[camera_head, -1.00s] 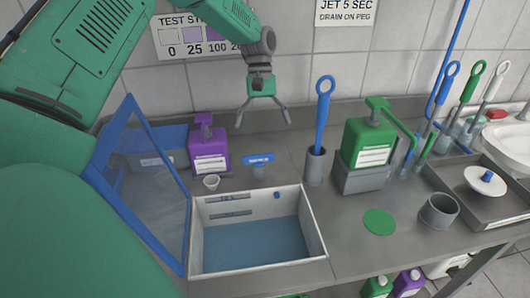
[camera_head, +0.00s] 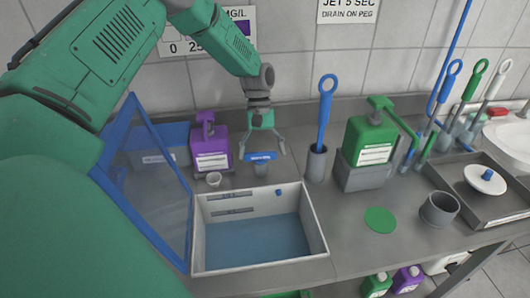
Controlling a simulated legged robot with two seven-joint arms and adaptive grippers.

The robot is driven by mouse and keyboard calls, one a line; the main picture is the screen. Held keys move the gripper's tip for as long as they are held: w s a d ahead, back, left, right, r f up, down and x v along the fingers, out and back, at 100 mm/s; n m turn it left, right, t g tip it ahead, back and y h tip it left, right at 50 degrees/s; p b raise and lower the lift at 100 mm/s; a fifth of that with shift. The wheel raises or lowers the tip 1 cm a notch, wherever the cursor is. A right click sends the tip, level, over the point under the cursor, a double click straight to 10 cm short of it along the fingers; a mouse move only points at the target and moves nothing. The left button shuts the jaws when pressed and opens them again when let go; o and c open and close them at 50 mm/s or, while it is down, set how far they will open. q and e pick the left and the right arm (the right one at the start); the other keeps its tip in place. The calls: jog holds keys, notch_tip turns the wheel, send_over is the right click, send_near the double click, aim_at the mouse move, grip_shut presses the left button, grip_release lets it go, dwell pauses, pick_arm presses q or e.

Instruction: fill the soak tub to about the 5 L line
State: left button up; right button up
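The soak tub (camera_head: 318,222) is a white open box on the counter, with bluish water in its lower part and dark strips on its inner back wall. Its blue-framed clear lid (camera_head: 150,190) stands open at the left. I cannot read a 5 L line. A small blue tap or handle (camera_head: 261,157) stands behind the tub. My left gripper (camera_head: 264,156) hangs over it, fingers spread on either side and pointing down; I see no clear contact. A blue knob (camera_head: 278,192) sits on the tub's inner back wall. My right gripper is not in view.
A blue brush in a grey holder (camera_head: 317,163) and a green pump bottle (camera_head: 370,140) stand right. A green disc (camera_head: 380,220) and grey cup (camera_head: 439,208) lie farther right.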

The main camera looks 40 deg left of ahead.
pick_arm(q)
jog(key=shift+a+f, duration=0.25)
jog(key=shift+a, duration=0.25)
jog(key=shift+a+f, duration=0.2)
jog(key=shift+a, duration=0.25)
jog(key=shift+c, duration=0.9)
jog(key=shift+a+f, duration=0.15)
jog(key=shift+w, duration=0.1)
jog(key=shift+o, duration=0.2)
jog(key=shift+d, duration=0.5)
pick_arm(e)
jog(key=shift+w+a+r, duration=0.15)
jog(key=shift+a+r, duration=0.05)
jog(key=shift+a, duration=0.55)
pick_arm(q)
jog(key=shift+a, duration=0.1)
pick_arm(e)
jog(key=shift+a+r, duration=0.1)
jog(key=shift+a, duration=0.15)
